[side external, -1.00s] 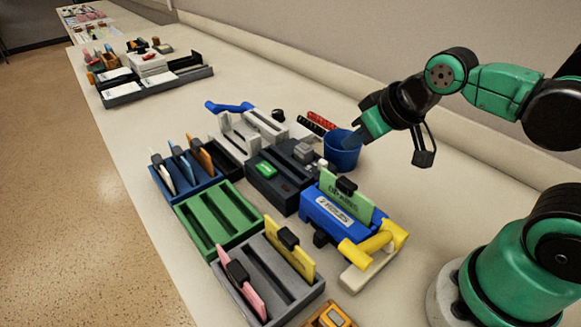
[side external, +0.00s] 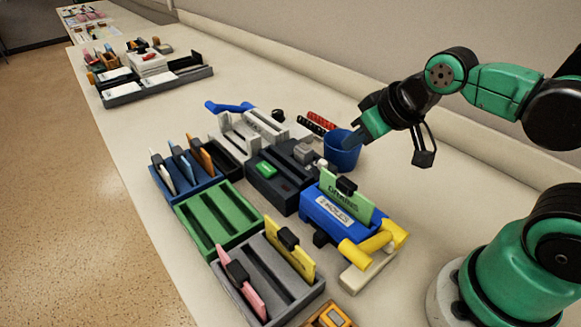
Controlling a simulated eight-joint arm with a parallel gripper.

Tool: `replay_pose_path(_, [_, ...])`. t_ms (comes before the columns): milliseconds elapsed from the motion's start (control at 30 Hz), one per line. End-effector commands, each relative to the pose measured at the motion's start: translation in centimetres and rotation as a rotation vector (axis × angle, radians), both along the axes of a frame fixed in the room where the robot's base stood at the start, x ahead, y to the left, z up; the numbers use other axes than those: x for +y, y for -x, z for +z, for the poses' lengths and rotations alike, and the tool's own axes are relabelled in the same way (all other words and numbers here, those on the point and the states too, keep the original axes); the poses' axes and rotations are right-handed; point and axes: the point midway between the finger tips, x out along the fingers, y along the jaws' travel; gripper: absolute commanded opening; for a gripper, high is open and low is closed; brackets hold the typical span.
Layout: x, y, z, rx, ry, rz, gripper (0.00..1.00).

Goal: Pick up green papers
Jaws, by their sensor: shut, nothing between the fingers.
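The green papers (side external: 345,199) stand upright in the slot of a blue punch-like device (side external: 332,217) with yellow handles. A black clip (side external: 347,186) sits on their top edge. My gripper (side external: 353,140) is shut and empty. It points down and left at the blue cup (side external: 342,153), behind the green papers and apart from them. Its fingertips are small and partly hard to make out against the cup.
A green slotted tray (side external: 181,215) is empty. A grey tray (side external: 289,299) holds yellow and pink papers with clips. A blue tray (side external: 163,190) holds several clipped papers. A dark device with a green button (side external: 265,169) stands left of the cup. Bare table lies along the left edge.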

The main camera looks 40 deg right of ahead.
Motion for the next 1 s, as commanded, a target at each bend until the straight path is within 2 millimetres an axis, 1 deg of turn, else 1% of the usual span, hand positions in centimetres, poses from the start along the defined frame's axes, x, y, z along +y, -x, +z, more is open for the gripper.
replay_pose_path(33, [0.0,0.0,0.0,0.000,0.000,0.000,0.14])
replay_pose_path(67, [0.0,0.0,0.0,0.000,0.000,0.000,0.23])
replay_pose_path(100, [0.0,0.0,0.0,0.000,0.000,0.000,0.34])
replay_pose_path(200, [0.0,0.0,0.0,0.000,0.000,0.000,0.59])
replay_pose_path(467, [0.0,0.0,0.0,0.002,0.000,0.000,0.59])
replay_pose_path(533, [0.2,0.0,-0.1,0.028,-0.004,0.003,0.59])
replay_pose_path(633, [0.9,0.3,-0.4,0.137,-0.014,0.009,0.59])
replay_pose_path(800, [2.4,1.1,-1.1,0.399,-0.019,0.011,0.59])
replay_pose_path(900, [3.0,1.6,-1.3,0.518,-0.011,0.007,0.59])
replay_pose_path(1000, [3.4,1.9,-1.4,0.593,-0.003,0.004,0.59])
